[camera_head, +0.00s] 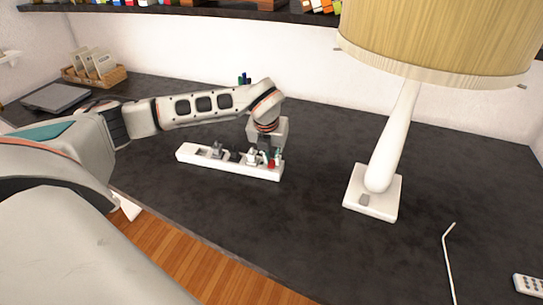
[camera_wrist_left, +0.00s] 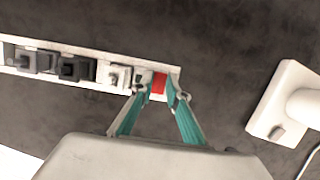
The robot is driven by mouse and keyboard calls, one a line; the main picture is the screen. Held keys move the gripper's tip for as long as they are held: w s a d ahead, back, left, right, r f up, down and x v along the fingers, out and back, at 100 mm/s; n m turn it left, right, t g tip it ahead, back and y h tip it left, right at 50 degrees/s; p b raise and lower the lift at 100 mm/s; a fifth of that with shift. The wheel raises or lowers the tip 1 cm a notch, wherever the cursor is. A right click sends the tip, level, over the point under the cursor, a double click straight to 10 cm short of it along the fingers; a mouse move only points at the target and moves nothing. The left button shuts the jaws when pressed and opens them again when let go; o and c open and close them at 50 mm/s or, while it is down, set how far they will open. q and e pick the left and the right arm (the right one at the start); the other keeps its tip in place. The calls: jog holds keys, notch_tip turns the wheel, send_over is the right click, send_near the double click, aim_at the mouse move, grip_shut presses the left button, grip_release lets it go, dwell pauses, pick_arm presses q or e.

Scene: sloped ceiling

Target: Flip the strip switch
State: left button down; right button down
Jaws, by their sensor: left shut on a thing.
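The white power strip (camera_head: 190,154) lies on the dark desk, with several plugs in its sockets. Its red switch (camera_head: 271,163) is at the right end of the strip. The switch also shows in the left wrist view (camera_wrist_left: 158,84), between the fingertips. My left gripper (camera_head: 270,154) points down over that end, and its teal fingers (camera_wrist_left: 159,88) are closed in on both sides of the switch. The fingertips partly cover the switch's edges, and I cannot tell which way it is tilted. My right gripper is not in view.
A lamp with a white base (camera_head: 386,210) stands to the right of the strip, its shade (camera_head: 440,40) overhead. A basket (camera_head: 95,76) and a grey flat device (camera_head: 55,97) are at the far left. A remote (camera_head: 528,284) lies at the right. The desk (camera_head: 310,230) in front is clear.

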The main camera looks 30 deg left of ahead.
aim_at(272, 163)
pick_arm(q)
jog(key=shift+w+a+r+g+h+p, duration=0.1)
jog(key=shift+w+r+g+h+p, duration=0.15)
jog(key=shift+g+p, duration=0.7)
jog(key=shift+w+f+g+h+p, duration=0.1)
jog(key=shift+f+g+h+p, duration=0.2)
jog(key=shift+p, duration=0.2)
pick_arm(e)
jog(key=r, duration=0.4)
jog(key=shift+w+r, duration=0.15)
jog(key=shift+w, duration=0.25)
pick_arm(q)
jog(key=c, duration=2)
grip_release()
jog(key=shift+o, duration=0.2)
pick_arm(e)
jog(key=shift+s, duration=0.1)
pick_arm(q)
notch_tip(272, 163, up, 12)
jog(key=shift+s, duration=0.4)
